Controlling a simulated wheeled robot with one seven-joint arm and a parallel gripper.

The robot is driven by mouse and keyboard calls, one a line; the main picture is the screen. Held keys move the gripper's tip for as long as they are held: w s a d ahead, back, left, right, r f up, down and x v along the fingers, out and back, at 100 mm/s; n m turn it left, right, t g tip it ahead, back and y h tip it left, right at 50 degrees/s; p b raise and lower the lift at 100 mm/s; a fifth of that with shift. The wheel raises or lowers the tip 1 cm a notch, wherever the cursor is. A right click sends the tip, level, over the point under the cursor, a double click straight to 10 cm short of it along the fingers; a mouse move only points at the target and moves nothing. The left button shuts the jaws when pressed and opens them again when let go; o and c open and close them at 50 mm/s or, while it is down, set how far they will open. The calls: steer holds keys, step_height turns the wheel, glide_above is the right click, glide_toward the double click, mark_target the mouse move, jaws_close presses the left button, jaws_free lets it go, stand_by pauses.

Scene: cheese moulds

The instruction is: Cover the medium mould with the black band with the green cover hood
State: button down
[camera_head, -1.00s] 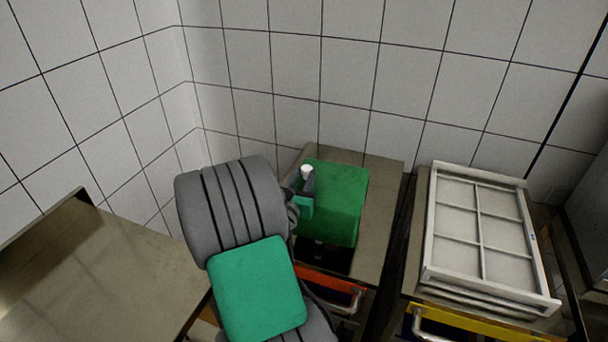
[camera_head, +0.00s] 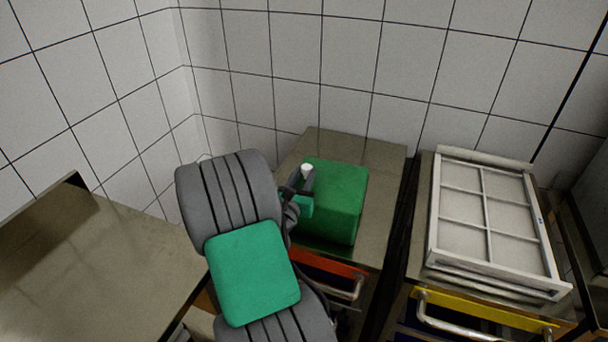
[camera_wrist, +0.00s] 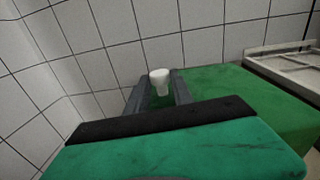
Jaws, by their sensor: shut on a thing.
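The green cover hood (camera_head: 340,205) is a dark green box over the top of the middle cabinet. It also shows in the wrist view (camera_wrist: 265,100). My gripper (camera_wrist: 160,88) is shut on the hood's white knob (camera_wrist: 159,77), which stands between the two fingers. In the head view my gripper (camera_head: 304,185) is at the hood's upper left side, partly behind my arm. The hood looks roughly level, its lower edge close to the cabinet top. The medium mould with the black band is not visible. I cannot tell whether the hood is around it or touches the cabinet top.
The middle cabinet (camera_head: 382,165) has a red-orange drawer front. Right of it, a white gridded frame stack (camera_head: 463,207) lies on a cabinet with a yellow drawer front (camera_head: 485,318). A bare metal table (camera_head: 95,270) is at left. A tiled wall stands close behind.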

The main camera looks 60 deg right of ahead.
steer(key=c, duration=1)
jaws_free()
steer(key=shift+c, duration=0.2)
